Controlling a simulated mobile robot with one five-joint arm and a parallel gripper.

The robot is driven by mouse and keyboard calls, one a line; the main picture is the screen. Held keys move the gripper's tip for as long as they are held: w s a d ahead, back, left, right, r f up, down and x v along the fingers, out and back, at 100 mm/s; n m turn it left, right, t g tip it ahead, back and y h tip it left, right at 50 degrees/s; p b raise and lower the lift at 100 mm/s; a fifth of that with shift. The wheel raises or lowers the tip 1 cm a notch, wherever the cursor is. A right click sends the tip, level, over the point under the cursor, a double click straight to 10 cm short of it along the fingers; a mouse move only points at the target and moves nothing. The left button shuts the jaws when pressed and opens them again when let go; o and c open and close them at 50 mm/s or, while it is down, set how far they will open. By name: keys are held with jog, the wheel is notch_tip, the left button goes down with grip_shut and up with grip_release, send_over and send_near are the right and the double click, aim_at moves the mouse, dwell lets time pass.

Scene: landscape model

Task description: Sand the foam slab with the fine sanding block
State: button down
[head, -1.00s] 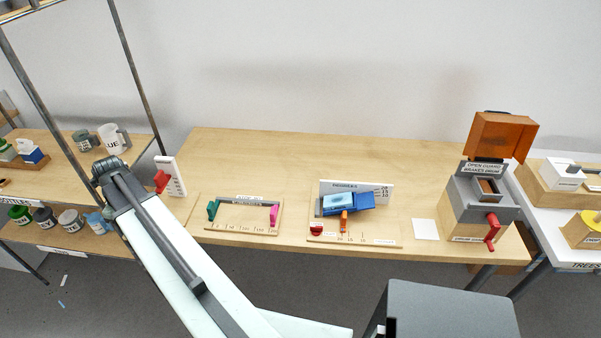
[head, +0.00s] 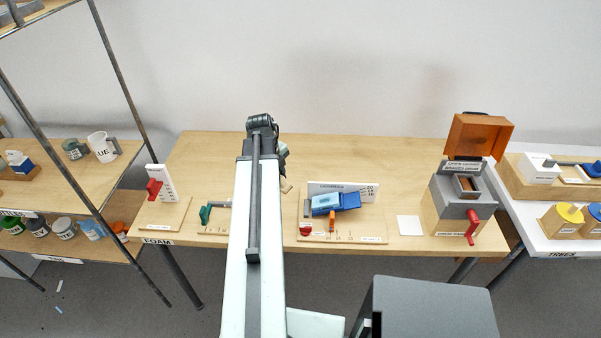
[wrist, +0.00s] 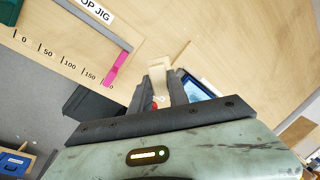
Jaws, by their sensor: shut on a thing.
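My gripper (wrist: 161,92) is shut on a small beige block, which I take to be the sanding block (wrist: 160,67); any grit mark on it is not readable. In the head view my gripper (head: 284,168) is above the bench with the beige block (head: 286,186) below it, left of the foam fixture. A light blue slab, likely the foam slab (head: 325,202), lies on a blue holder (head: 349,200) on a wooden board. In the wrist view part of the blue slab area (wrist: 195,88) shows behind my gripper, apart from the block.
The stop jig (wrist: 60,52) with its pink stop (wrist: 117,68) lies close by on the left. A white scale plate (head: 355,188) stands behind the foam fixture. A grey machine with an orange guard (head: 478,137) stands at the right. The back of the bench (head: 390,155) is clear.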

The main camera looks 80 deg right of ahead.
jog(key=s+r+m, duration=0.1)
jog(key=s, duration=0.7)
jog(key=shift+g, duration=0.3)
jog(key=b+x, duration=0.5)
jog(key=x, duration=0.1)
jog(key=shift+s+a, duration=0.1)
jog(key=shift+s, duration=0.05)
jog(key=shift+b+x, duration=0.95)
jog(key=shift+b, duration=0.2)
jog(key=shift+s+a+r, duration=0.1)
jog(key=shift+s+a, duration=0.05)
jog(key=shift+s+r+p, duration=0.25)
jog(key=shift+s+p, duration=0.1)
jog(key=shift+s, duration=0.3)
jog(key=shift+s+r+p, duration=0.3)
jog(key=shift+s, duration=0.35)
jog(key=shift+s+d+r+p, duration=0.2)
jog(key=shift+s, duration=0.65)
jog(key=shift+s+d+r+p, duration=0.15)
jog(key=shift+s+r, duration=0.05)
jog(key=shift+s, duration=0.65)
